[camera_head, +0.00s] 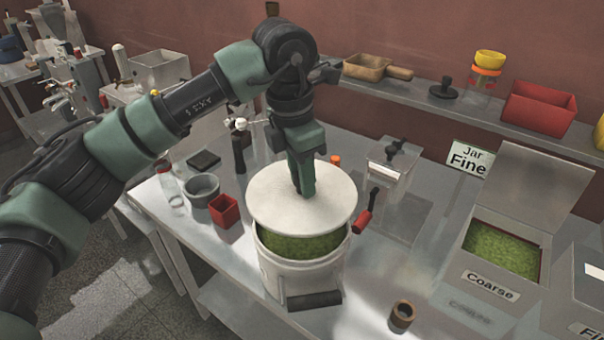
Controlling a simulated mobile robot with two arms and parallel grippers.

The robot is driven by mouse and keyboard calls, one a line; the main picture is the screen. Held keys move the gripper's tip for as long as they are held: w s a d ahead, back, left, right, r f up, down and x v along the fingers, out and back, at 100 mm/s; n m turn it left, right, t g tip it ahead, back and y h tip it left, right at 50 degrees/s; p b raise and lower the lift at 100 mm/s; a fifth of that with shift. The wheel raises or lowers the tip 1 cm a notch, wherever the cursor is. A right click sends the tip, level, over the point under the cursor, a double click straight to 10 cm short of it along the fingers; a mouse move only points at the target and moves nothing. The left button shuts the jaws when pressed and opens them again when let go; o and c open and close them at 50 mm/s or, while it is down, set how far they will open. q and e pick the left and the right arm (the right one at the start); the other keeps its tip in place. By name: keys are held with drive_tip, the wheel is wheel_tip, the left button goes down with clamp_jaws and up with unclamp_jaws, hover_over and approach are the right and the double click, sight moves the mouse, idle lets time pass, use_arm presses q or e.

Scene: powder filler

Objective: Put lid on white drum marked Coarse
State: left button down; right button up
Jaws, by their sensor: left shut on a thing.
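The white drum (272,274) stands on the metal table, open at the front with green granular powder (302,246) inside. No "Coarse" marking shows on its visible side. A round white lid (275,210) is above the drum's mouth, set toward the back and tilted, so the powder shows below its front edge. I cannot tell whether the lid touches the rim. My left gripper (304,188) comes down from above and is shut on the lid near its middle. My right gripper is not in view.
A metal bin labelled "Coarse" (490,286) with green powder stands at the right. A red scoop (364,219) is close to the drum's right side. A red cup (224,210) and grey bowl (202,189) are at the left.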

use_arm(q)
drive_tip(key=shift+w+f, duration=0.1)
drive_tip(key=shift+w, duration=0.05)
drive_tip(key=shift+w+f, duration=0.15)
drive_tip(key=shift+w, duration=0.05)
drive_tip(key=shift+f+b, duration=0.55)
drive_tip(key=shift+b, duration=0.1)
drive_tip(key=shift+f, duration=0.25)
drive_tip(key=shift+f+b, duration=0.35)
drive_tip(key=shift+b, duration=0.2)
wheel_tip(320, 180, down, 3)
drive_tip(key=shift+r+b, duration=0.1)
drive_tip(key=shift+b, duration=0.95)
drive_tip(key=shift+f+b, duration=0.65)
drive_tip(key=shift+f, duration=0.1)
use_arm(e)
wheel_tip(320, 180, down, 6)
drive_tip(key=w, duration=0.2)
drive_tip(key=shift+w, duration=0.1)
